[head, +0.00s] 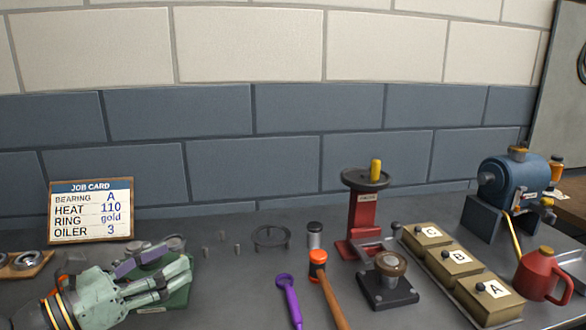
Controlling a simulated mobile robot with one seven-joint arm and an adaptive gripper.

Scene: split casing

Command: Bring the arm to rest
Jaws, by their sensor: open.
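My gripper (180,277) is at the lower left in the head view, with its pale green fingers pointing right. The fingers are apart and nothing shows held between them. They hover over or beside a dark green block (178,298) on the bench; I cannot tell whether they touch it. A grey-purple piece (140,258) lies just behind the fingers, partly hidden by the gripper.
A job card (91,210) stands behind my gripper. Bare bench (235,285) lies right of the fingers.

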